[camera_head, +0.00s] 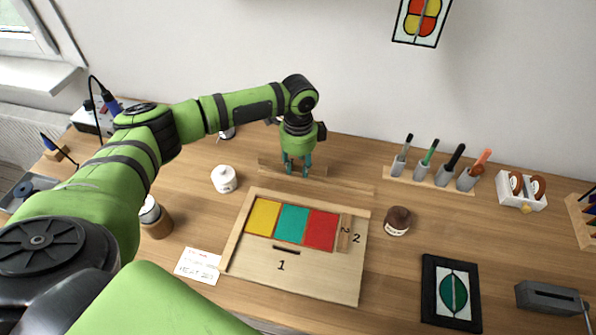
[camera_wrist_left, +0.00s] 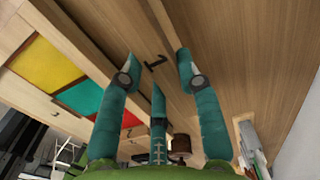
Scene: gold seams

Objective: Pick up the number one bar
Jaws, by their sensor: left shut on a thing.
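The number one bar (camera_head: 316,172) is a pale wooden strip at the back of the table, behind the wooden board (camera_head: 320,275). In the left wrist view the bar (camera_wrist_left: 146,42) shows a dark "1" between the fingers. My left gripper (camera_head: 297,168) points down with its teal fingers shut on the bar, one on each side. It also shows in the left wrist view (camera_wrist_left: 157,82). I cannot tell whether the bar is clear of the table. My right gripper is not in view.
The board holds yellow (camera_head: 263,215), teal (camera_head: 292,222) and red (camera_head: 321,230) panes, and a bar marked 2 (camera_head: 345,232) at their right. A white jar (camera_head: 224,179) stands left, a brown-lidded jar (camera_head: 397,221) right. A tool rack (camera_head: 430,181) stands at back right.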

